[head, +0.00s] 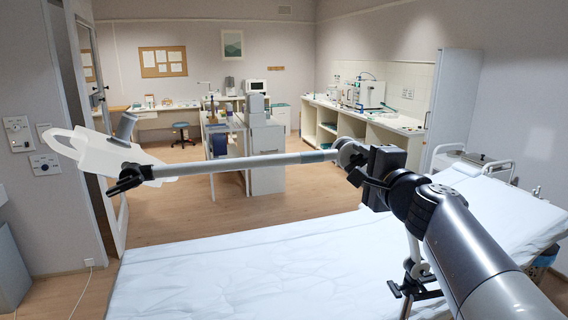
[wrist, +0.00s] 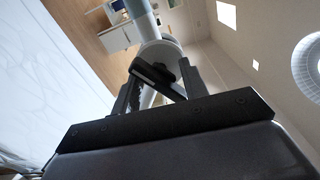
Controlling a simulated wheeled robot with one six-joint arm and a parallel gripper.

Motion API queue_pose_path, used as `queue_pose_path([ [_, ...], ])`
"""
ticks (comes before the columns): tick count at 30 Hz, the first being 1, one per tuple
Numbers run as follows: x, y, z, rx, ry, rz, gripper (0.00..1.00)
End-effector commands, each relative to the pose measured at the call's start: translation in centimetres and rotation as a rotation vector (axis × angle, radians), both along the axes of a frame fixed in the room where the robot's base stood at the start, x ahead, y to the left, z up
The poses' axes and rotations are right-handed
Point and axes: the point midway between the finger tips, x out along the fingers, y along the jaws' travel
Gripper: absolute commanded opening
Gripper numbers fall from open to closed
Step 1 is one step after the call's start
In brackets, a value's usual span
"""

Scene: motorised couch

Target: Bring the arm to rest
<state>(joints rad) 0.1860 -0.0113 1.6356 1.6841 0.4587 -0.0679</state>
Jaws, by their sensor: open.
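A grey jointed arm crosses the head view, its long bar (head: 250,161) running nearly level from a round elbow joint (head: 349,154) to a dark end joint (head: 130,177). A translucent white panel (head: 95,152) hangs tilted at its left end. My gripper (head: 358,179) is at the elbow joint, above the couch. In the wrist view its open fingers (wrist: 160,92) straddle a dark lever (wrist: 158,76) below the grey joint; whether they touch it I cannot tell. A post with a clamp (head: 412,285) shows below my arm, which hides part of the support.
The couch (head: 220,272) with a white sheet fills the foreground; its raised end (head: 495,205) is at the right. A desk island (head: 265,150) and a wall counter (head: 370,125) stand behind. A wall and door frame are close to the panel at left. Floor beyond the couch is clear.

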Motion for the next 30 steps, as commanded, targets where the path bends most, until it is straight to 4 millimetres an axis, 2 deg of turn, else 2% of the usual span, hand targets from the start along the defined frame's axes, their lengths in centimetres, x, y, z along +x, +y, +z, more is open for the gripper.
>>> queue_pose_path([
  [1, 0.0, 0.0, 0.5, 0.033, 0.01, -0.001, 0.42],
  [7, 0.0, 0.0, 0.5, 0.168, 0.042, 0.0, 0.42],
  [9, -1.2, -0.4, 0.0, 0.168, 0.035, -0.002, 0.42],
  [21, -7.5, -2.2, -0.1, 0.165, 0.034, -0.003, 0.42],
  [30, -10.2, -2.8, -0.1, 0.164, 0.036, 0.0, 0.42],
])
